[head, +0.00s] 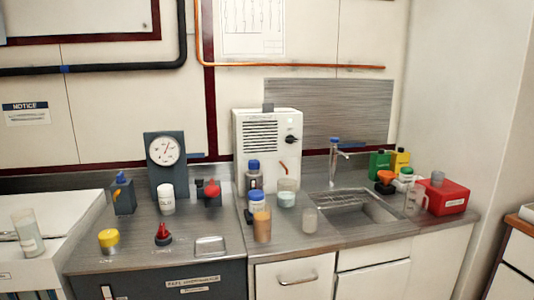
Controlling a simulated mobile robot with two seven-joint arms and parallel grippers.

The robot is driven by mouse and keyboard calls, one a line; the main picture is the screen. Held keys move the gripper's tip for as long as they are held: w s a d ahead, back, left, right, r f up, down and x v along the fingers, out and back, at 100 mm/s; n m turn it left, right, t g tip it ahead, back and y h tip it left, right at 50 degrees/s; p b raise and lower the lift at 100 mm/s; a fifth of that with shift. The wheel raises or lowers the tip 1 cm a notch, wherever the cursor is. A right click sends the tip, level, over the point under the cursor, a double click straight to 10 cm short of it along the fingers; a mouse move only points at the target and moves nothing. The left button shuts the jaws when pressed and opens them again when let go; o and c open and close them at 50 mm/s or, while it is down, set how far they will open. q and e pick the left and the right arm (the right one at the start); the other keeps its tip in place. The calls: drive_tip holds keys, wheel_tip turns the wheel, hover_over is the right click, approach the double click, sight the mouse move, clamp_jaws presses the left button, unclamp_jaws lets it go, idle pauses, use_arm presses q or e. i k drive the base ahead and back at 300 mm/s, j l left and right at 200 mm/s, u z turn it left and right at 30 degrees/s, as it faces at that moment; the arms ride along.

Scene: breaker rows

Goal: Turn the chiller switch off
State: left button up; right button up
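A white cabinet (244,125) with dark vent slats stands against the back wall, left of the sink; it looks like the chiller. A black round knob (291,139) with a light mark is on the right of its front. A short red-orange lever or spout (284,168) sits lower on the same front, tilted. The labels are too small to read, so which part is the chiller switch and how it is set I cannot tell. Bottles in front hide the cabinet's lower part. Neither of my grippers is in view.
Bottles and jars (262,224) crowd the counter before the cabinet. A gauge on a dark stand (166,180) and a red-handled valve (209,191) are to its left. A faucet and sink (372,207), green and yellow containers and a red box (446,198) are right.

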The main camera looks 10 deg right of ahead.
sight(289, 139)
drive_tip(key=i+l, duration=0.1)
drive_tip(key=l, duration=0.9)
drive_tip(key=i+l, duration=0.15)
drive_tip(key=l, duration=0.4)
drive_tip(key=i+l, duration=0.1)
drive_tip(key=l, duration=0.4)
drive_tip(key=k+z, duration=0.05)
